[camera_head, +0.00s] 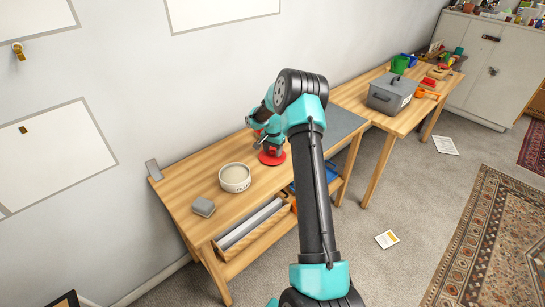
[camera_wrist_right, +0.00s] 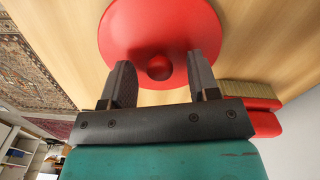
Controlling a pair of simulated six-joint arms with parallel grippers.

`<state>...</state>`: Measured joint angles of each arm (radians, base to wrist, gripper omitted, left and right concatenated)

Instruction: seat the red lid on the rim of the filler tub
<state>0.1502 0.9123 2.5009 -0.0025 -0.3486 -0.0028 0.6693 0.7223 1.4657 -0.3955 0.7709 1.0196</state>
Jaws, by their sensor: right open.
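The filler tub (camera_head: 235,179) is a round white tub with pale contents and an open top, standing on the near wooden bench. The red lid (camera_head: 272,158) lies flat on the same bench, to the right of the tub and apart from it. In the right wrist view the lid (camera_wrist_right: 160,25) shows as a red disc with a round red knob (camera_wrist_right: 159,67). My right gripper (camera_head: 262,139) is over the lid. Its two fingers (camera_wrist_right: 163,80) are open, with the knob between them and a gap on each side. My left gripper is not in view.
A red-backed brush (camera_wrist_right: 250,94) lies close beside the lid. A grey block (camera_head: 203,207) sits left of the tub. A grey mat (camera_head: 345,122) covers the bench's right end. A second bench holds a grey toolbox (camera_head: 390,96). Bare wood separates tub and lid.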

